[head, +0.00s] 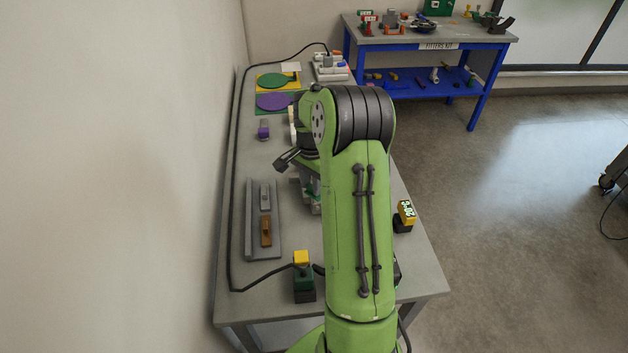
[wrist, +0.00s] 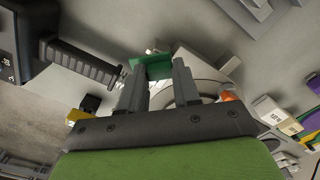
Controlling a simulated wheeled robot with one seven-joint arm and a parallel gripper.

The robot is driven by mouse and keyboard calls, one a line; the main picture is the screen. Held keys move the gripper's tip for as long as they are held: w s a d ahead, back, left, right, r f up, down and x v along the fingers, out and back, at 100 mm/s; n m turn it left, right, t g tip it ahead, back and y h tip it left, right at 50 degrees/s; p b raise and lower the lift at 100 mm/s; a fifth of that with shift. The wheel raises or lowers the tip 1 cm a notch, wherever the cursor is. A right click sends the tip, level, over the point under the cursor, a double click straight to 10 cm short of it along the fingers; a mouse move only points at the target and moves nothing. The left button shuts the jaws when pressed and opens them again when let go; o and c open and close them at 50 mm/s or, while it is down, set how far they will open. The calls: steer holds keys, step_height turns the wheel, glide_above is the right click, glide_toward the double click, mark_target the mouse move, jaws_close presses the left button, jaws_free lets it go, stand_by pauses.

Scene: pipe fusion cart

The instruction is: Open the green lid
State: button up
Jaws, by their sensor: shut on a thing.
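In the wrist view, a flat green piece (wrist: 154,67), which looks like the green lid, sits between the fingertips of my gripper (wrist: 158,74). My gripper is shut on it. Behind it is a pale round shape (wrist: 205,80), partly covered by the right finger. In the head view my green arm hides the gripper and this lid, so I cannot tell there how far the lid is tilted.
A black ribbed handle (wrist: 88,64) lies close left of the fingers. Open floor lies right.

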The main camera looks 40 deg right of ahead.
steer(key=n, duration=0.3)
steer(key=a+n, duration=0.1)
steer(key=n, duration=0.1)
steer(key=shift+s+a+n, duration=0.1)
steer(key=shift+s+n, duration=0.15)
steer(key=shift+n, duration=0.05)
steer(key=n, duration=0.3)
steer(key=s+n, duration=0.1)
steer(key=n, duration=0.1)
steer(key=shift+a, duration=0.4)
steer(key=shift+n, duration=0.3)
steer(key=o, duration=1.1)
steer(key=shift+c, duration=0.2)
steer(key=shift+r, duration=0.1)
step_height(320, 180, up, 16)
steer(key=p, duration=0.2)
steer(key=shift+f, duration=0.2)
